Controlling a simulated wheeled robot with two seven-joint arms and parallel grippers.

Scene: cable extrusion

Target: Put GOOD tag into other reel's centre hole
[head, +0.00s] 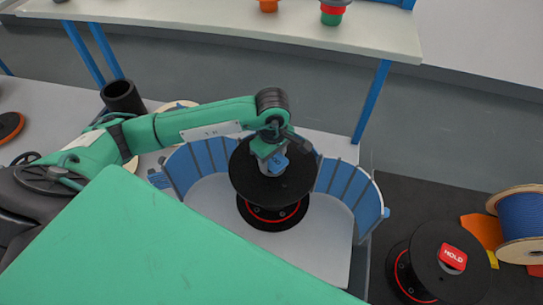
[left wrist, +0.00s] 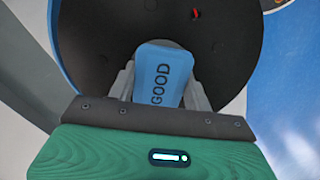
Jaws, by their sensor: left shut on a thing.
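The blue GOOD tag (left wrist: 163,75) is between the fingers of my left gripper (left wrist: 160,92), which is shut on it. In the head view the left gripper (head: 273,155) is over the middle of a black reel (head: 258,187) with a red ring. The tag shows as a small blue piece (head: 278,164) there. The wrist view shows the reel's black flange (left wrist: 100,45) behind the tag; its centre hole is hidden. Another black reel (head: 425,262) at the lower right has a red HOLD tag (head: 453,256) at its centre. My right gripper is not in view.
A curved blue slatted fence (head: 364,203) surrounds the reel on its pale platform. A wooden reel of blue cable (head: 522,214) and an orange piece (head: 482,231) lie at the right. A pale shelf with blue legs (head: 370,100) stands behind. A black cup (head: 123,97) is at left.

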